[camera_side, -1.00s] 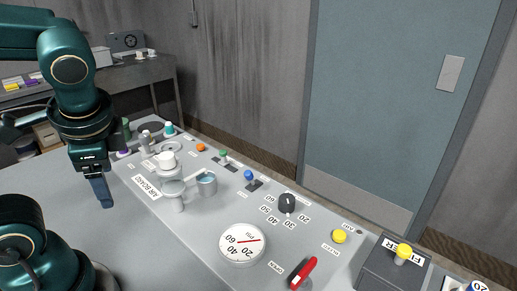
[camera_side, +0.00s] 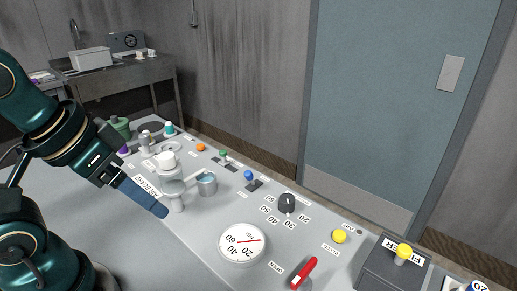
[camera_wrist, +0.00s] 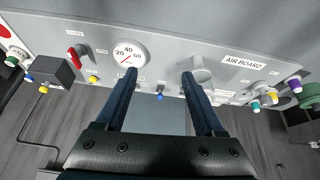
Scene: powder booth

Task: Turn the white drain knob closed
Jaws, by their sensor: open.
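The grey fitting (camera_wrist: 201,76) shows beside the right fingertip; the white knob is not clear there.
A pressure gauge (camera_side: 242,243) and a red lever (camera_side: 304,272) lie to the right. A black dial (camera_side: 287,203) and a blue knob (camera_side: 248,175) are behind. The panel's front left is bare.

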